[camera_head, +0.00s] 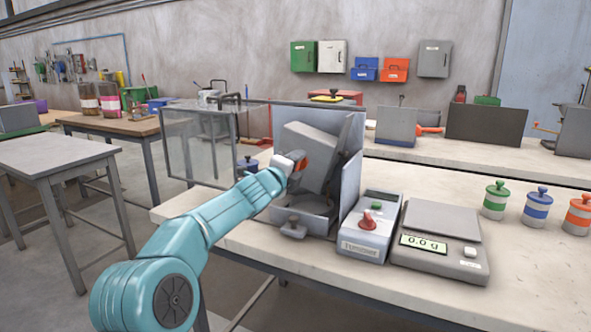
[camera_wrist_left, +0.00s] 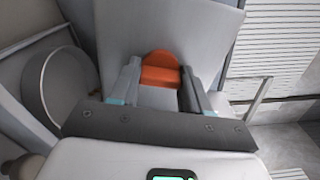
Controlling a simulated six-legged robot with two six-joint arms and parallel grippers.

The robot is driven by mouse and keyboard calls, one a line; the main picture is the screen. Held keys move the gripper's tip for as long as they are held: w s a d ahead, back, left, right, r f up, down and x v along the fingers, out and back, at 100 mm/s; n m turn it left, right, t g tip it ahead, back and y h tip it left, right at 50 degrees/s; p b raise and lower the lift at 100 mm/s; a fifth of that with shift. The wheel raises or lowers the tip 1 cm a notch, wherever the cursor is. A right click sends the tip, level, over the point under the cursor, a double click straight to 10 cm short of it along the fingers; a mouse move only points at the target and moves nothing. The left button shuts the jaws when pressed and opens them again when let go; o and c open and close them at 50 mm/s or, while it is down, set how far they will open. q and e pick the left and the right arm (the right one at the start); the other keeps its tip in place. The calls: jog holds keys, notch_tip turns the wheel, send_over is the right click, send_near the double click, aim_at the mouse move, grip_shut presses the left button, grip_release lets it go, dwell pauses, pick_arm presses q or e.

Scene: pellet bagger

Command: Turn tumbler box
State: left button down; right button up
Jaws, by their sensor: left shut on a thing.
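The tumbler box (camera_head: 318,142) is a grey box that sits tilted inside an open-fronted grey housing (camera_head: 351,180). It also fills the upper middle of the left wrist view (camera_wrist_left: 170,28). An orange tab (camera_wrist_left: 160,68) stands out from its face. My left gripper (camera_head: 297,163) reaches into the housing from the front left. Its two fingers (camera_wrist_left: 159,82) are shut on the orange tab, one on each side. The gripper hides part of the box's lower left in the head view. My right gripper is not in view.
A clear door (camera_head: 200,140) stands swung open at the housing's left. A control box (camera_head: 368,225) with a red knob and green button stands close at its right, then a scale (camera_head: 440,240) reading 0.0 g. Green, blue and orange-banded jars (camera_head: 537,207) stand further right.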

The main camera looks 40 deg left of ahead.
pick_arm(q)
jog(key=m+b, duration=0.1)
jog(key=m, duration=0.3)
jog(key=shift+r+m, duration=0.1)
jog(key=shift+m, duration=0.2)
dwell(0.3)
jog(key=c, duration=0.5)
grip_release()
jog(key=b+v, duration=0.5)
jog(key=v, duration=1.1)
jog(key=shift+s+d, duration=0.15)
